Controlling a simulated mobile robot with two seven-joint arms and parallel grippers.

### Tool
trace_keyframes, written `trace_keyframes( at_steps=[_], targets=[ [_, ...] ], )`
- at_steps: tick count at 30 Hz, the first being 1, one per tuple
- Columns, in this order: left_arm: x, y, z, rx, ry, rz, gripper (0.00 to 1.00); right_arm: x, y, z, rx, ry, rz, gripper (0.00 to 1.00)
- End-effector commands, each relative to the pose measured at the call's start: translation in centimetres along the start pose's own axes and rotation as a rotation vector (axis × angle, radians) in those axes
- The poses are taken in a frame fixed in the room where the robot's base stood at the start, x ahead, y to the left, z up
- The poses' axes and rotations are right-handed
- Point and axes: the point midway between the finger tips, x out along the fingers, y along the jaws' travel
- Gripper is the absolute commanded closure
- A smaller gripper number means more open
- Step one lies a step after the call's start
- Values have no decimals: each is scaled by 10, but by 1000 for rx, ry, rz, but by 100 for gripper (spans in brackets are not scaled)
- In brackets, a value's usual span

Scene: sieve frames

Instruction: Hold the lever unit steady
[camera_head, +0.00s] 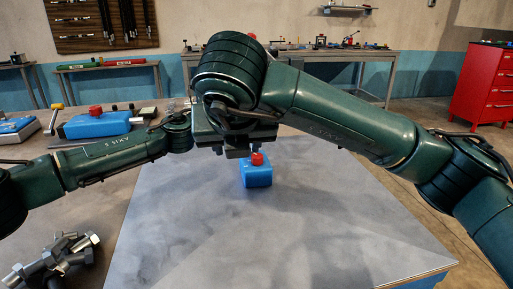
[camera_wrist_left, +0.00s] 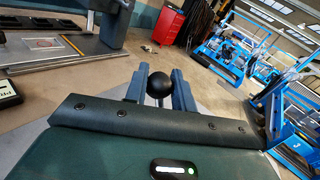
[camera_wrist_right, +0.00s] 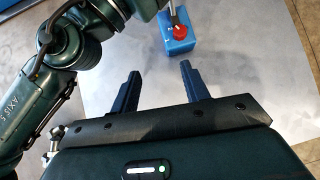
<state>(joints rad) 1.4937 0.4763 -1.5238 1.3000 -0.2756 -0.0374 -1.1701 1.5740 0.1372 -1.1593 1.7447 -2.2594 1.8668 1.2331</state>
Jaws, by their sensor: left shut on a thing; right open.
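The lever unit (camera_head: 257,178) is a small blue box with a red part on top, on the grey table top (camera_head: 330,215). It also shows at the top of the right wrist view (camera_wrist_right: 178,45), with a thin grey lever rising from the red part. My left gripper (camera_wrist_left: 159,76) is shut on the lever's black ball knob (camera_wrist_left: 160,88). In the head view the knob and left fingers are hidden behind my right wrist. My right gripper (camera_wrist_right: 160,67) is open and empty, its fingers pointing toward the unit but apart from it.
Several large bolts (camera_head: 55,262) lie at the lower left. Another blue box with a red knob (camera_head: 95,123) stands at the left. A back workbench (camera_head: 340,55) and a red cabinet (camera_head: 485,85) are farther off. The table top around the unit is clear.

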Motion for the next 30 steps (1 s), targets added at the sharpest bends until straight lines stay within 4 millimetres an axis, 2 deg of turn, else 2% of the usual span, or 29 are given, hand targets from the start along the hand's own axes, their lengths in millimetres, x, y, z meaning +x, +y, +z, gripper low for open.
trace_keyframes(
  at_steps=[5,8,12,16,20,24,27,30],
  targets=[
    [0,0,0,0,-1,1,100,-6,45,-40,-374,94,314,54],
    [0,0,0,0,-1,1,100,-20,69,-70,-559,133,533,54],
    [0,0,0,0,-1,1,100,-51,94,-105,-725,143,846,54],
    [0,0,0,0,-1,1,100,-86,110,-124,-776,91,1119,54],
    [0,0,0,0,-1,1,100,-118,118,-124,-726,-18,1337,54],
    [0,0,0,0,-1,1,100,-140,120,-105,-590,-188,1464,54],
    [0,0,0,0,-1,1,100,-143,114,-82,-463,-322,1467,54],
    [0,0,0,0,-1,1,100,-134,102,-57,-336,-447,1392,54]
  ],
)
